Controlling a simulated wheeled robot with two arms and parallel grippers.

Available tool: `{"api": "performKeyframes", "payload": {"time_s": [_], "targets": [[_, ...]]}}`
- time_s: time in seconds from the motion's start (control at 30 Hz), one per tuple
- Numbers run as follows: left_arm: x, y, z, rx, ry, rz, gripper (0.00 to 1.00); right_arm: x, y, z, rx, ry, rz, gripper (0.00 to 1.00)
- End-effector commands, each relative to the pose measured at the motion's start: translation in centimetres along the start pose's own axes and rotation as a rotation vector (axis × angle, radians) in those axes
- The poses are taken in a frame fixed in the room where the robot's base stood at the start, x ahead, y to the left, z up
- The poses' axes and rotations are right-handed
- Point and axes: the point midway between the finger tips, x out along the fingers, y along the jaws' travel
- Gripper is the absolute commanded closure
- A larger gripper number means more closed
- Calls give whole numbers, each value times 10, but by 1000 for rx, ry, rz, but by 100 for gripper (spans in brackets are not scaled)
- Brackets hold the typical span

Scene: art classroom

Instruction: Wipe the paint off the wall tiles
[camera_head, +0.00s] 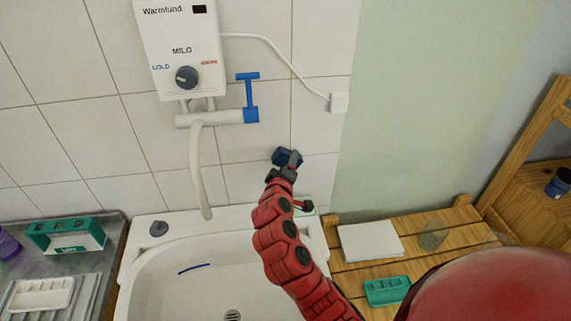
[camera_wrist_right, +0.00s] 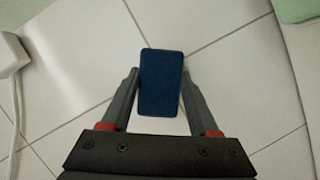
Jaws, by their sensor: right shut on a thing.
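My right gripper (camera_head: 283,168) is raised in front of the white wall tiles (camera_head: 259,129), to the right of the water heater. It is shut on a dark blue block-shaped wiper (camera_head: 288,157), probably a sponge. In the right wrist view my right gripper (camera_wrist_right: 160,95) has a finger on each side of the blue wiper (camera_wrist_right: 161,83), with the tiles (camera_wrist_right: 88,60) behind. Whether the wiper touches the wall I cannot tell. I see no paint on the visible tiles; the patch behind the wiper and arm is hidden. My left gripper is out of view.
A white sink (camera_head: 150,280) with a blue streak in its basin stands below. The heater (camera_head: 183,45) with blue tap (camera_head: 249,100) and hanging spout is on the wall. A wooden table (camera_head: 345,262) with paper (camera_head: 370,241) and a green box (camera_head: 387,290) is at right.

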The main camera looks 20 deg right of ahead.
Motion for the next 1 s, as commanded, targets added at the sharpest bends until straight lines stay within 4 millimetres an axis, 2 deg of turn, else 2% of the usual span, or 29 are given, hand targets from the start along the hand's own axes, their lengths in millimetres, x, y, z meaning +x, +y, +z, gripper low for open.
{"api": "performKeyframes", "payload": {"time_s": [0.13,0.53,0.8,1.0], "targets": [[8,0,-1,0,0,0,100,6,11,12,0,-5,2,84],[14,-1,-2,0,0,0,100,13,20,25,0,-3,3,84],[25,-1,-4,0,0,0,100,22,35,44,-1,-5,3,84],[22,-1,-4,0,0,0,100,22,35,50,0,0,3,84]]}}
